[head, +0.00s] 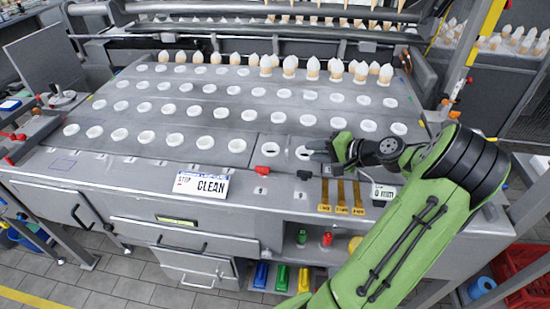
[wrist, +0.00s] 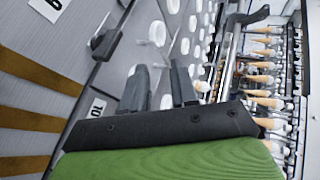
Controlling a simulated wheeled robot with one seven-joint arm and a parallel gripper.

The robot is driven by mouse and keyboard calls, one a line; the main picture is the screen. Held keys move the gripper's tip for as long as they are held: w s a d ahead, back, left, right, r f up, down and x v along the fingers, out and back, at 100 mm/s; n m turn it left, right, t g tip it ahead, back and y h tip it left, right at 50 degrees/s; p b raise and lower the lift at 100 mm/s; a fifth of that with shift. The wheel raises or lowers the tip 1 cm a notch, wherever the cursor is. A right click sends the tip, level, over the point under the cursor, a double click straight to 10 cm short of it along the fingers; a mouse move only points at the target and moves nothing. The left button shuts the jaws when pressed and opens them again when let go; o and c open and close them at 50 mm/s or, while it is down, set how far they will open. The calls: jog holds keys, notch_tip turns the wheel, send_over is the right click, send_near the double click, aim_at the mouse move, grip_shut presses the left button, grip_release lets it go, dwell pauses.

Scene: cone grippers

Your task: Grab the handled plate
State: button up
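My gripper (head: 318,153) is over the front right part of the machine's grey top. In the wrist view its two dark fingers (wrist: 160,88) stand apart with nothing seen between them. The grey top plate (head: 215,162), with rows of white-ringed holes, lies under and left of the gripper. A dark handle-like block (wrist: 105,45) sits at the plate's front edge in the wrist view, ahead of the fingers and apart from them. I cannot tell for certain which section is the handled plate. My arm and gripper hide part of the top's right side.
A white CLEAN sign (head: 202,184) and a red knob (head: 268,177) are on the front ledge. Pale cones (head: 289,66) stand along the back rows. Drawers (head: 185,240) are below.

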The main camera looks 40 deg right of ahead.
aim_at(288, 141)
jog(key=d, duration=0.1)
jog(key=s+d+m+t, duration=0.1)
jog(key=s+d, duration=0.1)
jog(key=shift+d+f+m+t+h, duration=0.15)
jog(key=shift+f+m+t+h, duration=0.15)
jog(key=shift+h, duration=0.1)
jog(key=b+x, duration=0.3)
jog(key=x, duration=1.2)
jog(key=shift+w, duration=0.35)
jog(key=shift+s, duration=0.1)
jog(key=shift+c, duration=0.2)
grip_shut()
jog(key=shift+a+f, duration=0.2)
jog(key=shift+a, duration=0.05)
jog(key=shift+r, duration=0.1)
